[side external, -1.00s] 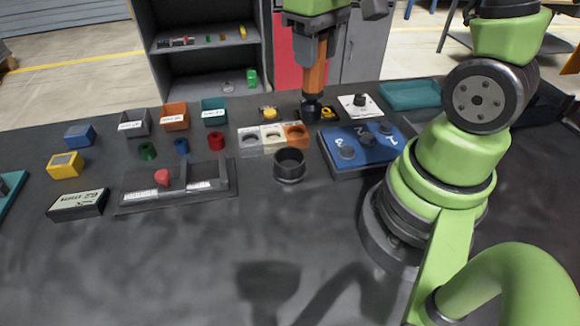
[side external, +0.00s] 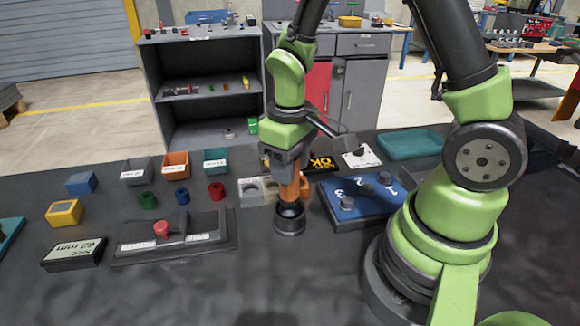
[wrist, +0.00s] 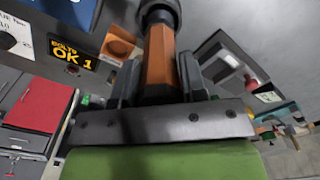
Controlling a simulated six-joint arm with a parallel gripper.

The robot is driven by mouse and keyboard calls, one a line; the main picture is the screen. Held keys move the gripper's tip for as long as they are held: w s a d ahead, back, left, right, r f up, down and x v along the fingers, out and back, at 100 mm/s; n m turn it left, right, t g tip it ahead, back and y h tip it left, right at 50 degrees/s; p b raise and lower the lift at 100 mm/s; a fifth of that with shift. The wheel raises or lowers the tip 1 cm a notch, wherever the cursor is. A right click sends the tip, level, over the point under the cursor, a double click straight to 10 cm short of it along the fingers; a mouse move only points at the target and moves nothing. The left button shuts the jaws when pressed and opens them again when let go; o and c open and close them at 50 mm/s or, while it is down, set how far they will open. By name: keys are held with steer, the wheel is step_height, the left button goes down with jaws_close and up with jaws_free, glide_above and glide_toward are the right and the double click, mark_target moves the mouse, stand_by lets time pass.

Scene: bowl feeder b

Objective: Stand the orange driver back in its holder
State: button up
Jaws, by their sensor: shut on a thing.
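The orange driver (side external: 289,188) is upright in the side external view, its black lower end at the mouth of the round black holder (side external: 289,226). How deep it sits inside I cannot tell. My gripper (side external: 287,165) is shut on the driver's orange handle, above the holder. In the wrist view, the orange handle (wrist: 159,62) lies between the two fingers of my gripper (wrist: 160,78). A dark round part is at the top edge there; whether it is collar or holder is unclear.
A blue numbered tray (side external: 345,191) stands right of the holder. A dark fixture with a red knob (side external: 161,229) is to the left. Small coloured bins (side external: 176,164) and rings stand behind it. The table in front of the holder is clear.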

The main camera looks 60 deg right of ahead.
steer(key=shift+f, duration=0.45)
steer(key=o, duration=1)
step_height(320, 180, up, 12)
steer(key=shift+f, duration=0.1)
steer(key=s+a+r+m+t, duration=0.1)
steer(key=s+r+t, duration=0.1)
steer(key=s, duration=0.1)
steer(key=s+a+r+m+t+y, duration=0.1)
steer(key=s+r+t, duration=0.1)
steer(key=s+r, duration=0.1)
steer(key=s+a+r+m+t+y, duration=0.1)
steer(key=s+r+m+t, duration=0.1)
steer(key=s+t, duration=0.1)
steer(key=shift+s+a+r, duration=0.25)
steer(key=shift+s+r, duration=0.15)
steer(key=shift+s, duration=0.3)
